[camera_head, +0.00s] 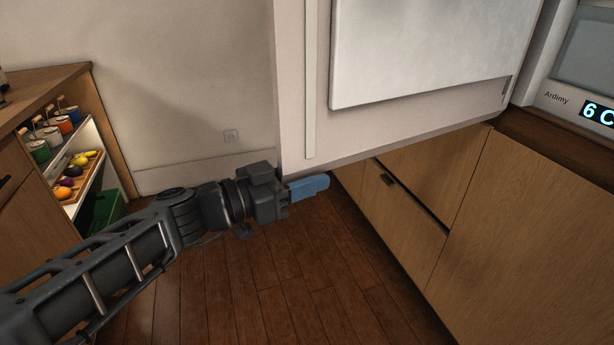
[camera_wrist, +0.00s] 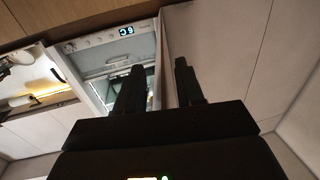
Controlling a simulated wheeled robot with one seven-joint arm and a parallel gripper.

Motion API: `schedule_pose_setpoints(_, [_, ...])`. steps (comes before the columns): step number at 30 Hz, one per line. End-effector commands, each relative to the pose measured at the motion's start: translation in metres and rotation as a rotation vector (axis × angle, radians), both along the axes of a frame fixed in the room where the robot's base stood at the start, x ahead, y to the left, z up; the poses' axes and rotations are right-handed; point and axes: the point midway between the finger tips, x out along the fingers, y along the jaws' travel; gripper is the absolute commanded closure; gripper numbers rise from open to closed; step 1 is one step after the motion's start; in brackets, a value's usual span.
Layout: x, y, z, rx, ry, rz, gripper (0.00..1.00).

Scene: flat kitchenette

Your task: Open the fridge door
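The white fridge door (camera_head: 295,110) stands swung out in the head view, with a pale vertical strip near its left edge and a large raised grey panel (camera_head: 430,45). In the wrist view the door (camera_wrist: 225,45) is a broad pale panel on the right, beside the open fridge interior (camera_wrist: 110,62). My gripper (camera_head: 308,187) is at the door's lower left corner in the head view, its blue fingers overlapping. In the wrist view the two dark fingers of my gripper (camera_wrist: 158,85) are apart, with the door's edge showing between them. I cannot tell whether they touch it.
The lit 6 C display (camera_head: 600,114) is at the right, above wooden cupboards (camera_head: 510,220). A wooden cabinet (camera_head: 85,85) at the left holds several jars, a fruit tray (camera_head: 80,178) and a green crate (camera_head: 100,212). The wooden floor (camera_head: 270,270) is clear.

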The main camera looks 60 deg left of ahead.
Motion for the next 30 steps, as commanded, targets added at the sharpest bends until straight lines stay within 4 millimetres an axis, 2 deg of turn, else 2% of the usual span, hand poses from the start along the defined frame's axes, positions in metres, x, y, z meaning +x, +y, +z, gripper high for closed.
schedule_pose_setpoints(9, [-0.048, 0.006, 0.0, 0.0, 0.001, 0.003, 0.63])
schedule_pose_setpoints(15, [-0.07, 0.008, 0.0, 0.0, 0.001, 0.002, 0.63])
schedule_pose_setpoints(30, [-0.076, 0.009, 0.0, 0.0, 0.001, 0.001, 0.63])
